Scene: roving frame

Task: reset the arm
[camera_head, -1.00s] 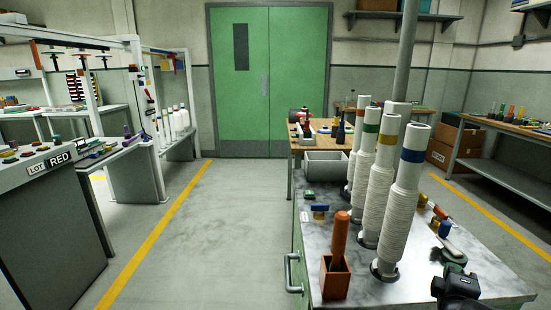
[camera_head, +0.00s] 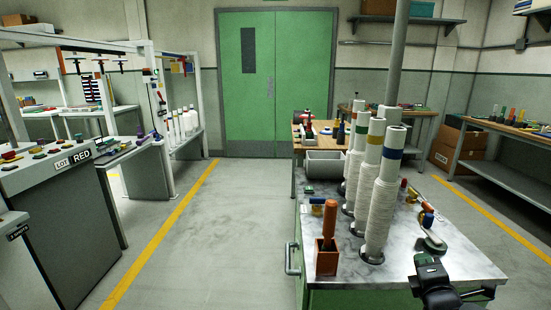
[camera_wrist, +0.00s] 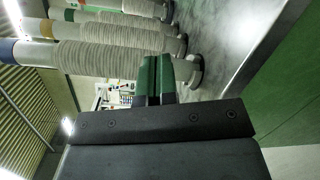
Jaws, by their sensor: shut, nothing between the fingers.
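My gripper (camera_wrist: 157,75) shows in the wrist view as two green-and-black fingers pressed together, with nothing between them. In the head view, the dark end of my arm with its green tip (camera_head: 425,260) is at the lower right, over the near right part of the marble-topped bench (camera_head: 400,268). The fingertips are too small to tell apart there. In the wrist view, several white thread cones (camera_wrist: 115,58) lie sideways in the picture just beyond the fingers, and I see no contact with them.
The cones stand upright in a row on the bench (camera_head: 382,205). A wooden box with an orange-brown handle (camera_head: 327,255) stands at the near left, and a grey bin (camera_head: 326,164) at the far end. Clear floor (camera_head: 215,240) lies left of the bench, before the green door (camera_head: 275,75).

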